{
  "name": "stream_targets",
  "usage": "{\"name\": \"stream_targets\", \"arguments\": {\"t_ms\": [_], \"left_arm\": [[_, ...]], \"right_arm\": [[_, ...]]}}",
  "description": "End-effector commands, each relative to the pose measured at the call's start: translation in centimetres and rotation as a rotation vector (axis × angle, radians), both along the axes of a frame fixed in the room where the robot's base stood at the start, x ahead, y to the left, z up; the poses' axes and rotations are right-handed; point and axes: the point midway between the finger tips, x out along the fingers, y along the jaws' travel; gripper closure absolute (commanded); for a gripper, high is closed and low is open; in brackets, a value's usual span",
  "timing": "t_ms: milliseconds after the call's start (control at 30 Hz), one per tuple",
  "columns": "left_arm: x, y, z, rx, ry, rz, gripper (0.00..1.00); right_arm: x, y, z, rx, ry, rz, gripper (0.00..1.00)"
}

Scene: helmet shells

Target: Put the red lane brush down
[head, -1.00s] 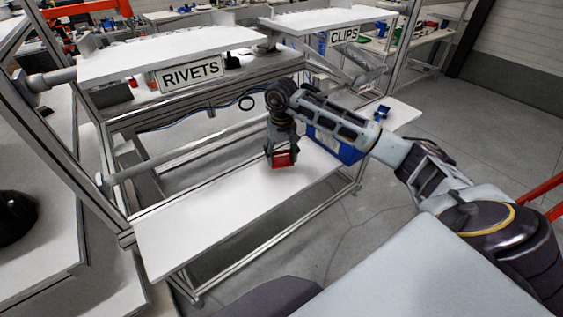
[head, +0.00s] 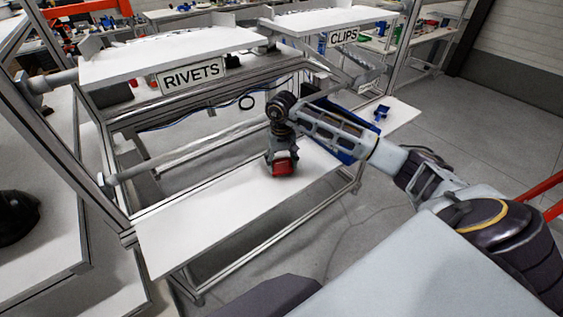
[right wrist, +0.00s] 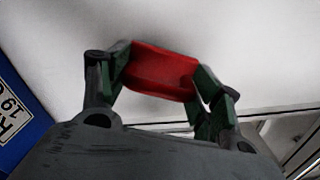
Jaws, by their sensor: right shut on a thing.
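The red lane brush (head: 284,169) is in my right gripper (head: 281,157), low over the white shelf (head: 205,215) of the frame. In the right wrist view the red brush (right wrist: 160,72) sits between the two green-padded fingers of the gripper (right wrist: 160,85), which are shut on it. The pale shelf surface (right wrist: 240,45) lies close behind it. I cannot tell whether the brush touches the shelf. My left gripper is not in view.
A blue bin (head: 335,147) stands on the shelf to the right, partly behind my right arm. A small blue part (head: 381,112) lies farther right. Panels labelled RIVETS (head: 192,76) and CLIPS (head: 343,37) hang above. The shelf's left part is clear.

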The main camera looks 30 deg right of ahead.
Motion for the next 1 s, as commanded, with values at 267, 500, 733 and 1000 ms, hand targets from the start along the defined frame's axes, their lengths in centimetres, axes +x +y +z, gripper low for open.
{"name": "stream_targets", "arguments": {"t_ms": [267,500,733,1000], "left_arm": [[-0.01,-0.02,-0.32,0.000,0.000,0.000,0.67],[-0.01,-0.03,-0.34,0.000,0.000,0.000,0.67],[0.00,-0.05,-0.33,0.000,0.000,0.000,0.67],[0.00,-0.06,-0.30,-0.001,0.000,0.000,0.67]], "right_arm": [[0.01,0.00,-0.25,0.000,-0.001,0.000,0.55],[-0.02,0.02,-0.32,-0.001,0.000,0.000,0.15],[-0.02,0.02,-0.29,0.000,0.000,0.000,0.14],[-0.01,0.01,-0.23,0.000,0.000,0.000,0.14]]}}
